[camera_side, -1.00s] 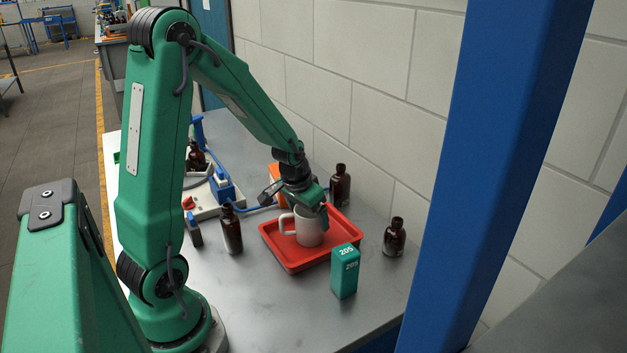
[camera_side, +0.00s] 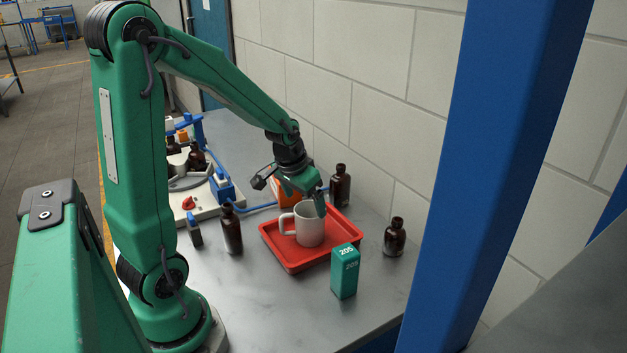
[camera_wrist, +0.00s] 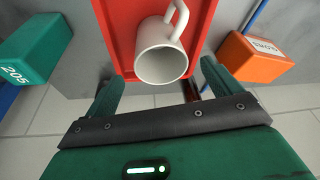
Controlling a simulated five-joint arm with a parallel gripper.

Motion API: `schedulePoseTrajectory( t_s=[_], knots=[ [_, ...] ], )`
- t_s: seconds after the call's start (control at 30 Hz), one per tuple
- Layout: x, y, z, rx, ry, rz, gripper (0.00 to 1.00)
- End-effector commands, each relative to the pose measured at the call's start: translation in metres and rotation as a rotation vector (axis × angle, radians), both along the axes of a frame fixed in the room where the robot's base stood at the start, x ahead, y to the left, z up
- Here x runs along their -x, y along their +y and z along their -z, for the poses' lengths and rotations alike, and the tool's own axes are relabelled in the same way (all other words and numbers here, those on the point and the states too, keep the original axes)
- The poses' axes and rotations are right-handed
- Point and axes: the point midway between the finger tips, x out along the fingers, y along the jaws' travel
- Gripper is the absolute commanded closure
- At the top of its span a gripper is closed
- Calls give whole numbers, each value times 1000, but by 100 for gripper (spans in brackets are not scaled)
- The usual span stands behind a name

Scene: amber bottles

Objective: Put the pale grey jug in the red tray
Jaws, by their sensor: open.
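The pale grey jug (camera_side: 309,225) stands upright inside the red tray (camera_side: 294,264), its handle towards the left in the side view. In the wrist view the jug (camera_wrist: 161,60) shows its open mouth, and the tray (camera_wrist: 120,30) lies around it. My gripper (camera_side: 318,201) is just above and behind the jug's rim in the side view. In the wrist view my gripper (camera_wrist: 157,88) has its two fingers spread wide, with the jug's mouth just beyond the gap between them. Nothing is held.
A green box marked 205 (camera_side: 345,272) stands at the tray's front right corner. An orange box (camera_side: 286,191) is behind the tray. Brown bottles stand at left (camera_side: 231,230), back (camera_side: 341,186) and right (camera_side: 395,238). A white and blue device (camera_side: 203,190) sits at the back left.

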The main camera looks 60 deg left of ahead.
Motion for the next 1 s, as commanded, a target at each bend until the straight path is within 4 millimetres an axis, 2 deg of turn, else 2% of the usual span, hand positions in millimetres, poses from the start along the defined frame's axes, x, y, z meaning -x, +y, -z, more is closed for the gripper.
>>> schedulePoseTrajectory(
  t_s=[0.3,0.5,0.7,1.0],
  knots=[
    [11,-4,-40,-2,-4,0,10],
    [17,-7,-59,-1,-3,0,10],
    [19,-8,-67,0,-1,0,10],
    [20,-8,-68,0,0,0,10]
  ],
)
